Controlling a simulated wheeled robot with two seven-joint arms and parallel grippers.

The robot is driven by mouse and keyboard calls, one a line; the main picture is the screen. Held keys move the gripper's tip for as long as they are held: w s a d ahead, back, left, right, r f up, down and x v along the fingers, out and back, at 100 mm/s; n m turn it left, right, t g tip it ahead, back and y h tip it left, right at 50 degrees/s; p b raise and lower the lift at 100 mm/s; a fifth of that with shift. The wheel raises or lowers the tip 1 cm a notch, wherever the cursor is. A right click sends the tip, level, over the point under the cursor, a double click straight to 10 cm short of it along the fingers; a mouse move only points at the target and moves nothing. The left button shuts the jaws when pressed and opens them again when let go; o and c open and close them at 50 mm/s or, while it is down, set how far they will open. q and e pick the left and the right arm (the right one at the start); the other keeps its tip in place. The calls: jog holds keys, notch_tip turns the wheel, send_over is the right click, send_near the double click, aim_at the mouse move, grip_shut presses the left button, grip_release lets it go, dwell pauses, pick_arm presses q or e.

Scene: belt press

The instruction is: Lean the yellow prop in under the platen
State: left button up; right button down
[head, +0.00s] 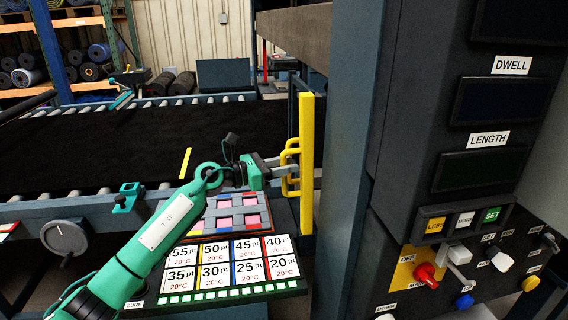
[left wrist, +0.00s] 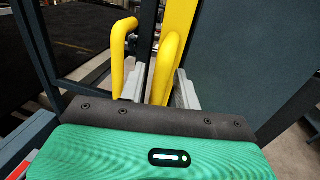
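The yellow prop (head: 306,150) stands upright as a tall bar beside the dark press column, with curved yellow handles on its left side. The platen is probably the heavy grey-brown slab (head: 296,36) at the top, above and behind the prop. My left gripper (head: 291,162) is at the handles. In the left wrist view its fingers (left wrist: 159,84) are apart, with one yellow handle bar (left wrist: 166,62) between them and another (left wrist: 119,55) outside, to the left. I see no clear grip on the bar. The prop's upright (left wrist: 180,20) shows behind. My right gripper is not in view.
A black belt (head: 90,148) lies on the roller conveyor at left. The control cabinet (head: 440,190), with knobs and buttons, fills the right side. A dark column (head: 345,130) stands close right of the prop.

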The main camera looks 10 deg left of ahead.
aim_at(312, 159)
pick_arm(q)
jog(key=shift+c, duration=0.2)
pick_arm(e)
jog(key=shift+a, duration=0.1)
